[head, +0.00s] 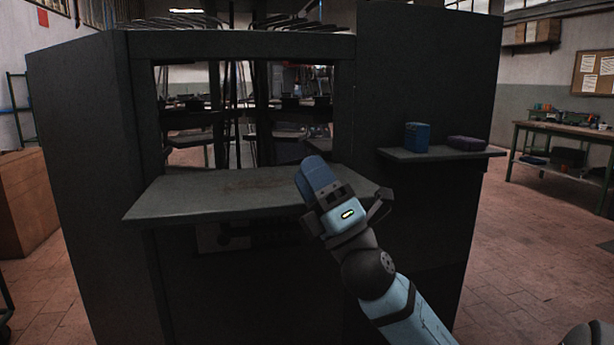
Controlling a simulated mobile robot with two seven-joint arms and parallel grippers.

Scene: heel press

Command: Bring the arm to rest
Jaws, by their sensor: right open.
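My right gripper (343,203) reaches in from the lower right, at the front right of the press's work table (215,193). Its dark fingers are spread wide apart. A blue rounded block (318,177) shows just beyond the gripper, over the right part of the table. The gripper hides its lower end, so I cannot tell whether it touches the fingers or rests on the table. My left gripper is not in view.
The dark press (430,60) surrounds the table with tall side panels. A side shelf (450,153) on the right holds a blue box (417,137) and a dark low block (467,143). A workbench (560,150) stands far right. Floor there is clear.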

